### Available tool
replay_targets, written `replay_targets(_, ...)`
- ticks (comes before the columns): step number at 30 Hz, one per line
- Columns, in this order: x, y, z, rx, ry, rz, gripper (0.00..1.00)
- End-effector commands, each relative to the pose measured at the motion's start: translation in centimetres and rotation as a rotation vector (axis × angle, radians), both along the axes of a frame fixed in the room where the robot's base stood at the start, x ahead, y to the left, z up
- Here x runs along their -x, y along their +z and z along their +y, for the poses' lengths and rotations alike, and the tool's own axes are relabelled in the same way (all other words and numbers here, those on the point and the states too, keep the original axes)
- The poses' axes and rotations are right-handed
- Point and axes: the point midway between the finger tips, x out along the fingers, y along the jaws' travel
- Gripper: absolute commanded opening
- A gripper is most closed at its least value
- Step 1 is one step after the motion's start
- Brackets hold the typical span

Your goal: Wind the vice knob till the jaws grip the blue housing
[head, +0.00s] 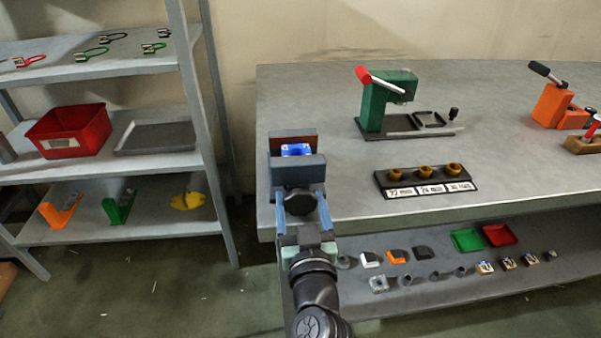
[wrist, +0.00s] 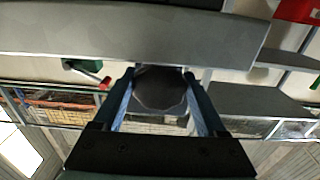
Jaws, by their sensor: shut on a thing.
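The vice (head: 298,168) stands at the left front corner of the workbench, with a grey front jaw and a dark brown rear jaw. The blue housing (head: 297,149) sits between the jaws, mostly hidden behind the front one; I cannot tell whether both jaws touch it. The dark, many-sided vice knob (head: 300,203) is at the front of the vice and also shows in the wrist view (wrist: 160,88). My gripper (head: 301,202) is shut on the knob, one blue finger on each side of it.
A green press (head: 388,100) with a red-tipped lever stands behind right on the workbench (head: 500,180). A rack with several brass rings (head: 424,171) lies nearer. Orange tools (head: 556,105) are at the far right. A lower shelf (head: 440,295) holds small parts. Shelving (head: 160,165) stands left.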

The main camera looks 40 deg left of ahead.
Motion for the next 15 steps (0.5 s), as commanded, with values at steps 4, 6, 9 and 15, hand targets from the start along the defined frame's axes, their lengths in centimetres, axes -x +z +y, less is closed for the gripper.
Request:
replay_targets(4, 0.02, -0.02, -0.01, -0.015, 0.0, 0.019, 0.19)
replay_targets(6, 0.02, -0.02, -0.01, -0.032, 0.0, 0.037, 0.19)
replay_targets(9, 0.03, -0.02, -0.02, -0.064, 0.0, 0.076, 0.19)
replay_targets(15, 0.06, 0.0, 0.0, -0.152, 0.0, 0.18, 0.19)
